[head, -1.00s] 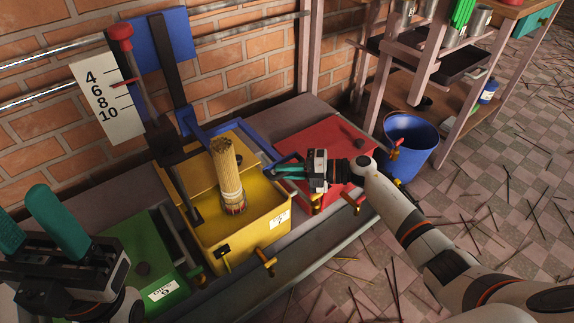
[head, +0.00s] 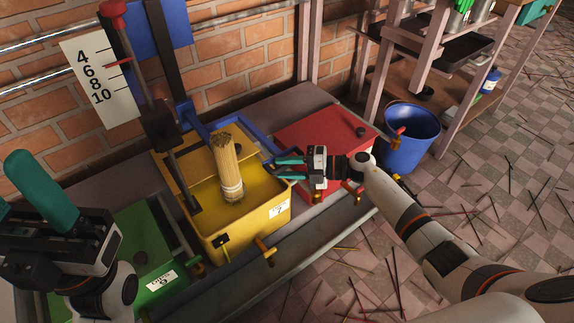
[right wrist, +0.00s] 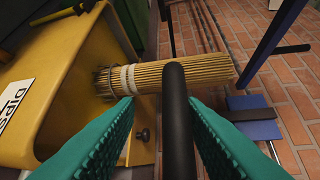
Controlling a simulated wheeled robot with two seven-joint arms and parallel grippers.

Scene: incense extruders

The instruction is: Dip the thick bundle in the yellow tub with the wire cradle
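The thick bundle (head: 224,160) of tan sticks, with pale ties near its foot, stands nearly upright in the yellow tub (head: 262,222). Its foot meets the yellow contents; how deep it sits is unclear. The bundle (right wrist: 185,75) lies sideways in the right wrist view, beside the tub's yellow wall (right wrist: 60,75). My right gripper (head: 288,167) is at the tub's right rim, fingers apart. In the wrist view a dark bar (right wrist: 178,115) runs between its fingers. I cannot make out the wire cradle for certain. My left gripper (head: 25,195) is open and empty at the far left.
A red tub (head: 318,128) stands right of the yellow one, a green tub (head: 130,240) left. A red-knobbed lever (head: 112,12) and a numbered scale (head: 90,80) stand behind. A blue bucket (head: 410,140) is on the floor. Loose sticks litter the tiles.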

